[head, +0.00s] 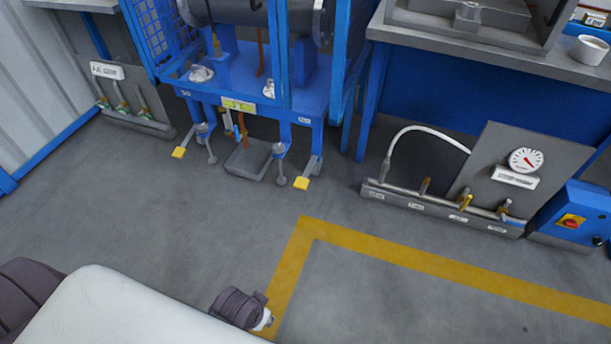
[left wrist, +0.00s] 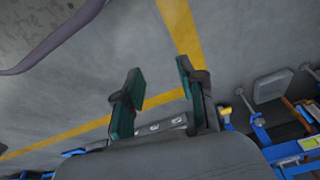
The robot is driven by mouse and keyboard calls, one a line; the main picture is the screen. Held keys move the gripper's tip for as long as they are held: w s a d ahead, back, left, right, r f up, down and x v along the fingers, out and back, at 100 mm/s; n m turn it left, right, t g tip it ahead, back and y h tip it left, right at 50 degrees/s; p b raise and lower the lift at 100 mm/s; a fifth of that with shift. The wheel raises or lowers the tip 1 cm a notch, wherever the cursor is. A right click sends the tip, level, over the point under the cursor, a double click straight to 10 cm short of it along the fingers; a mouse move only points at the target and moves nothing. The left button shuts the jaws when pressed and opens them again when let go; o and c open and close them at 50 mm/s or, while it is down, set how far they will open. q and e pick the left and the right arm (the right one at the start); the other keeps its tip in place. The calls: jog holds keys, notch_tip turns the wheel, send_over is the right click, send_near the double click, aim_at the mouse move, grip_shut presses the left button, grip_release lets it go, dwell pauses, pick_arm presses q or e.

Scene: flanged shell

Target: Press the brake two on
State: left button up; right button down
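Two brake-like pedals with yellow pads stick out low at the front of a blue frame in the head view: a left pedal (head: 178,152) and a right pedal (head: 301,183). Each is on a short grey arm, and both rest just above the floor. Small labels sit above them, too small to read surely. My left gripper (left wrist: 156,92) shows in the left wrist view with its teal-padded fingers apart and nothing between them. It is over the floor, apart from the blue frame at that view's right. My right gripper is not in view.
A grey tray (head: 249,160) lies between the pedals. At right, a valve manifold (head: 440,208) with a white hose and a gauge (head: 526,160) stands near a blue switch box (head: 575,213). Small valves (head: 122,108) stand at left. The floor (head: 150,220) before the frame is clear.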

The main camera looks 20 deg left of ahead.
pick_arm(q)
jog(key=shift+c, duration=0.2)
